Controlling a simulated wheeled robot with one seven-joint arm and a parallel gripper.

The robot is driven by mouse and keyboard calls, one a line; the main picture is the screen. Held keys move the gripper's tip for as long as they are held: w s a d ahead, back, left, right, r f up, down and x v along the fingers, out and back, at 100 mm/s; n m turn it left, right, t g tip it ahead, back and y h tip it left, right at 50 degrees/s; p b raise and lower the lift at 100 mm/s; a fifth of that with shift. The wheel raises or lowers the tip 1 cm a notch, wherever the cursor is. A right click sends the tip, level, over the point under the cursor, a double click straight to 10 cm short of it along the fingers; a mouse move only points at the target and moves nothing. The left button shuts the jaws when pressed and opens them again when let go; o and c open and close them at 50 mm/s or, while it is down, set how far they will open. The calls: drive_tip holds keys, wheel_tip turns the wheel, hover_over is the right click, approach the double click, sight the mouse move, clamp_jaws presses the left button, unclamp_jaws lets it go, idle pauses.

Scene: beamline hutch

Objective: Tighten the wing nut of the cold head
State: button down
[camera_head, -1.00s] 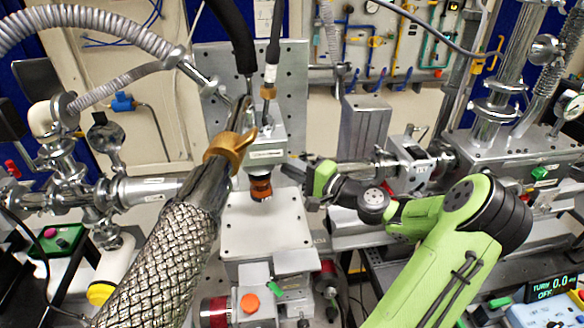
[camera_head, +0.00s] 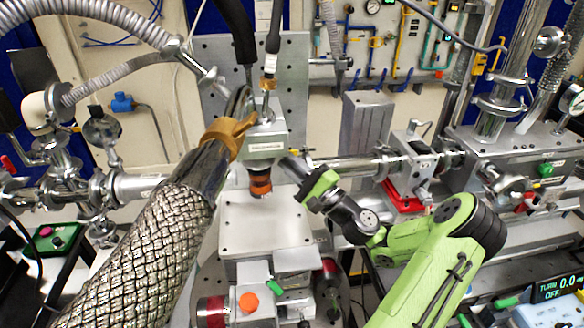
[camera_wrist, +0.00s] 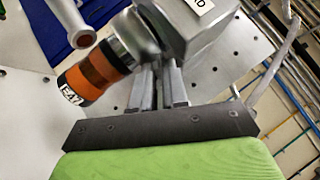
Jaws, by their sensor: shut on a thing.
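The cold head (camera_head: 264,147) is a grey labelled block with an orange-and-black lower end (camera_head: 260,182), hanging above a metal plate. In the wrist view its orange-and-black end (camera_wrist: 95,75) is at left and the grey body (camera_wrist: 190,35) at top. My gripper (camera_head: 290,164) is at the right side of the cold head. In the wrist view my gripper's two fingers (camera_wrist: 159,72) are close together and reach to the metal collar beneath the grey body. The wing nut is hidden at the fingertips, so its angle cannot be seen.
A braided metal hose (camera_head: 160,240) with a brass clamp (camera_head: 228,134) crosses the foreground at left. A bare metal plate (camera_head: 265,222) lies below the cold head. Beam pipes (camera_head: 345,170) and a vacuum chamber (camera_head: 515,142) stand to the right. Cables hang above.

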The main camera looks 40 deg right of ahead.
drive_tip(key=shift+f+m, duration=0.1)
drive_tip(key=shift+m, duration=0.2)
drive_tip(key=c, duration=1.3)
unclamp_jaws()
drive_tip(key=b+v, duration=0.1)
drive_tip(key=v, duration=0.7)
drive_tip(key=b+v, duration=0.1)
drive_tip(key=v, duration=0.6)
drive_tip(key=shift+s+a+f, duration=0.1)
drive_tip(key=shift+s+f, duration=0.15)
drive_tip(key=shift+f, duration=0.1)
